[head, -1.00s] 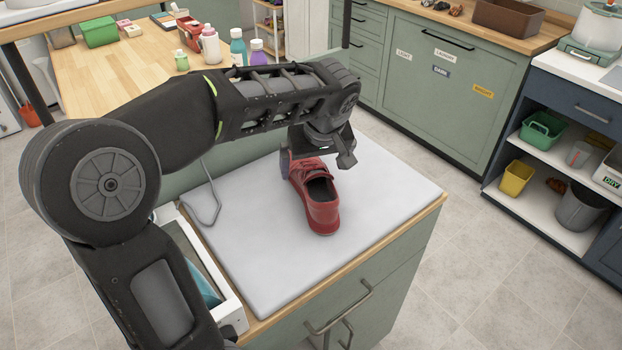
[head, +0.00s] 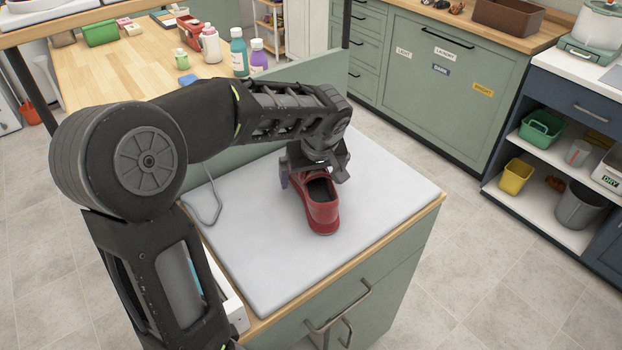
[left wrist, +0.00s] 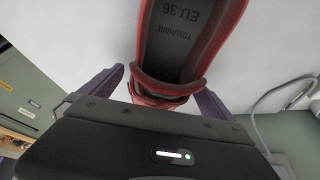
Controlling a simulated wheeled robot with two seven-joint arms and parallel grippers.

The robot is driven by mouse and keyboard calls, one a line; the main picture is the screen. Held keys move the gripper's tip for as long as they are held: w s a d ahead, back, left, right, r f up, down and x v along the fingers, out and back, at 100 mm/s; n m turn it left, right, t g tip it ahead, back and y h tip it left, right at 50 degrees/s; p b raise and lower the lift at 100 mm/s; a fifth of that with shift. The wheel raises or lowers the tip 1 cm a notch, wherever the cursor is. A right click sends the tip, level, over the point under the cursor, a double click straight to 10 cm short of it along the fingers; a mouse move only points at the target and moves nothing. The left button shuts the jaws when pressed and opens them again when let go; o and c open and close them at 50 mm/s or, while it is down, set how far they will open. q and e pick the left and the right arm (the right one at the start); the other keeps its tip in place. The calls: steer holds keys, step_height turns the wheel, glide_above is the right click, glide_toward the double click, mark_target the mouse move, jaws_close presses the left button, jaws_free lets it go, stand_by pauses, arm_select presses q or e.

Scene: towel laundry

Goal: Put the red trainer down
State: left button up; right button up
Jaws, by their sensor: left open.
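The red trainer (head: 321,207) sits upright on the white board (head: 268,270) on top of the green cabinet, its heel towards me. My left gripper (head: 312,182) is over its toe end, which the gripper partly hides in the head view. In the left wrist view, the trainer (left wrist: 215,30) shows its grey insole with lettering. The purple fingers of my left gripper (left wrist: 158,95) stand apart, one on each side of the shoe's front part. The jaws are open. My right gripper is not in view.
A bent grey wire-like loop (head: 205,207) lies on the board's left side. A white tray (head: 232,300) is at the cabinet's left edge, mostly behind my arm. The board's right and front parts are clear.

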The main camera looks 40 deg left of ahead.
arm_select(q)
steer(key=shift+c, duration=0.4)
steer(key=c, duration=1.7)
step_height(320, 180, up, 10)
steer(key=shift+r, duration=0.1)
steer(key=shift+c, duration=0.2)
